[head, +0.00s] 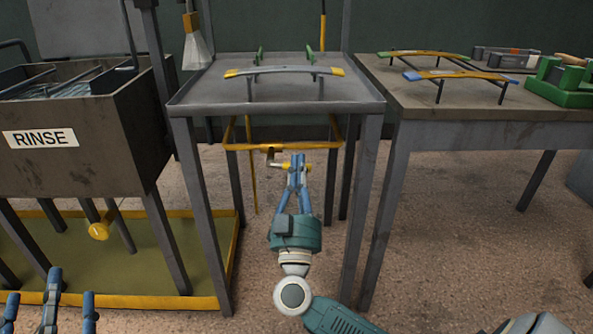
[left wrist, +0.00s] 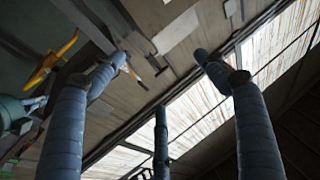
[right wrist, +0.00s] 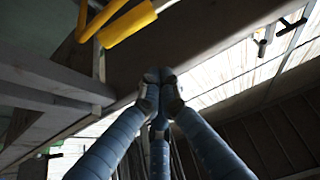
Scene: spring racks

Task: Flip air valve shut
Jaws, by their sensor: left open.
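Under the front of the middle table hangs a small brass-coloured valve fitting (head: 271,153) with a yellow part (head: 308,166) showing beside my fingertips. My right gripper (head: 297,160) reaches up to it from below. Its fingers are drawn together. In the right wrist view, the fingertips (right wrist: 160,82) meet with nothing visible between them, and yellow bars (right wrist: 130,22) show above, apart from them. The fingers hide part of the valve, so contact cannot be told. My left gripper (head: 48,290) is open and empty at the lower left; its spread fingers also show in the left wrist view (left wrist: 165,75).
The middle table (head: 190,98) carries a curved spring bar (head: 285,70) and stands over my right arm, its legs on both sides. A rinse tank (head: 95,150) stands left, with a yellow fitting (head: 98,231) beneath. A second table (head: 480,115) with racks stands right.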

